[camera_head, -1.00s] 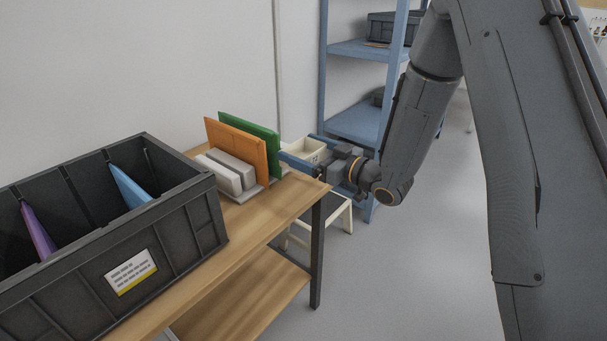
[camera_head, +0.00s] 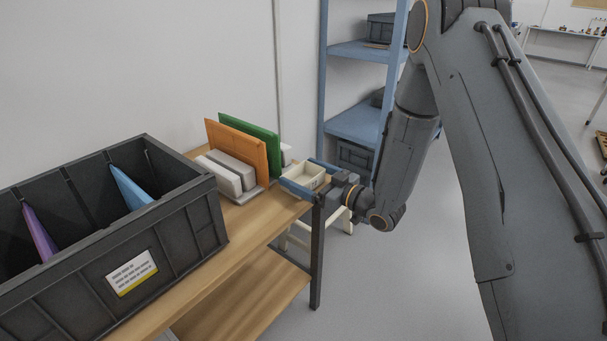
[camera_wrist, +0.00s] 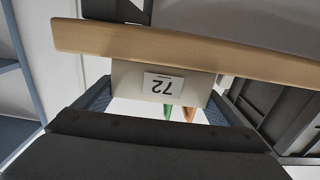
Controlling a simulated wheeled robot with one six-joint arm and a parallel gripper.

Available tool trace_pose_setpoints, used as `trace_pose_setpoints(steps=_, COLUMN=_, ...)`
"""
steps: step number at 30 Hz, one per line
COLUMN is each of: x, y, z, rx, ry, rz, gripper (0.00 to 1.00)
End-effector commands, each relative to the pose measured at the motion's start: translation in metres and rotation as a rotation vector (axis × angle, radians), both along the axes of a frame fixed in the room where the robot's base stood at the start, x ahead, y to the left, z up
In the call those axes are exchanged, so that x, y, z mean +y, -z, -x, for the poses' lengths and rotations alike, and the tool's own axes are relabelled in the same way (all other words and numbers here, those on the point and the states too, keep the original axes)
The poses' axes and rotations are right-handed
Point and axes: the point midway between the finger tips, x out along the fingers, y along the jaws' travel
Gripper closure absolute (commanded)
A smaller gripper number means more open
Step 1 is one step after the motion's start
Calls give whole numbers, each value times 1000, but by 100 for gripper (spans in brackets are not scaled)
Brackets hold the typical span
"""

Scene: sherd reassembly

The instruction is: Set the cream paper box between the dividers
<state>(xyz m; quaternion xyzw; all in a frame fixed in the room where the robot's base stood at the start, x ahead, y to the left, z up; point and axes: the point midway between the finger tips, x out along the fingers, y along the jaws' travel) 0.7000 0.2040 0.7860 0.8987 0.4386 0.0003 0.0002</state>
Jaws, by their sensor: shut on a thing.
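My gripper (camera_head: 299,173) is shut on the cream paper box (camera_head: 306,175), with one blue finger on each side of it. The box looks open-topped and upright in the head view, at the right end of the wooden table. In the wrist view the box (camera_wrist: 192,84) shows a white label reading 72, upside down, between the fingers. I cannot tell whether it touches the table. A purple divider (camera_head: 40,230) and a blue divider (camera_head: 130,186) stand apart inside the dark grey crate (camera_head: 190,225), left of my gripper. The crate's floor is hidden.
An orange panel (camera_head: 238,146) and a green panel (camera_head: 262,145) stand upright with pale grey blocks (camera_head: 228,175) on the table (camera_head: 255,228), between crate and gripper. A blue shelf rack (camera_head: 360,125) stands behind. A pale stool (camera_head: 298,238) is under the table's end.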

Motion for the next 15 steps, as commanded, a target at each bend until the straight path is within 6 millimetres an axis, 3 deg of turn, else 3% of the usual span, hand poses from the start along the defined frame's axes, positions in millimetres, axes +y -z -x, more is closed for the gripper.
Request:
trace_pose_setpoints(steps=3, x=0, y=4, z=0, rx=1, ry=0, rz=-1, gripper=32)
trace_pose_setpoints(steps=4, x=0, y=4, z=0, rx=0, ry=0, rz=0, gripper=9)
trace_pose_setpoints(steps=6, x=0, y=4, z=0, rx=0, ry=0, rz=0, gripper=0)
trace_pose_setpoints(steps=15, x=0, y=4, z=0, rx=0, ry=0, rz=0, gripper=0)
